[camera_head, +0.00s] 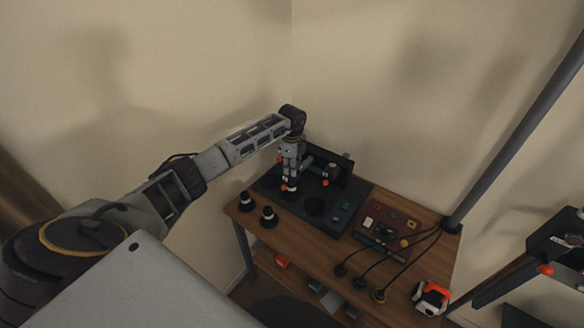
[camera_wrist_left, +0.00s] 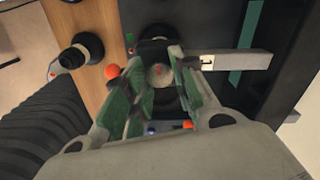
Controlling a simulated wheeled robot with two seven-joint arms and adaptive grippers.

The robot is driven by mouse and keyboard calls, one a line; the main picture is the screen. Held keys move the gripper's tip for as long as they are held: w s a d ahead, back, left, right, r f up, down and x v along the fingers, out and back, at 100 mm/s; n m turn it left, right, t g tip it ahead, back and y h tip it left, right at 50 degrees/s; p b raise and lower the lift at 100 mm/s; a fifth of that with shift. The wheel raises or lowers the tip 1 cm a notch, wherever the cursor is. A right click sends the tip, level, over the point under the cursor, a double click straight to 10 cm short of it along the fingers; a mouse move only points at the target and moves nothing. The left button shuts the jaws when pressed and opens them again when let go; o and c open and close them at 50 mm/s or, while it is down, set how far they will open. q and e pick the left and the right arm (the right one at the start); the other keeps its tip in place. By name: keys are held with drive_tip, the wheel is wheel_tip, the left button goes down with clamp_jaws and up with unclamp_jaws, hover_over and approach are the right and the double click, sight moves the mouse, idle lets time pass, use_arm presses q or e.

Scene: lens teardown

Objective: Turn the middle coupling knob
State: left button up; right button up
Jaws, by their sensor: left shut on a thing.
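My left gripper (camera_head: 290,172) reaches down over the dark fixture on the wooden bench. In the left wrist view, the green-padded fingers (camera_wrist_left: 155,90) close around a pale round knob (camera_wrist_left: 160,75), taken to be the middle coupling knob. In the head view an orange ball (camera_head: 325,182) stands right of the gripper.
Two black-and-white round pieces (camera_head: 268,217) stand at the bench's left edge. A panel with coloured parts (camera_head: 390,222) lies to the right, with black cables and an orange-white device (camera_head: 431,297) nearer. A grey pole (camera_head: 510,150) rises at the bench's right corner.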

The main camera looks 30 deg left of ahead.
use_arm(q)
drive_tip(key=shift+m, duration=0.5)
drive_tip(key=m+b, duration=0.1)
drive_tip(key=m, duration=0.2)
drive_tip(key=m+b, duration=0.2)
drive_tip(key=m, duration=0.3)
drive_tip(key=m+b, duration=0.1)
drive_tip(key=m, duration=0.4)
drive_tip(key=shift+a, duration=0.1)
drive_tip(key=shift+s+m+b, duration=0.1)
drive_tip(key=shift+m+b, duration=0.55)
drive_tip(key=shift+m, duration=1.25)
drive_tip(key=o, duration=1)
drive_tip(key=shift+o, duration=0.2)
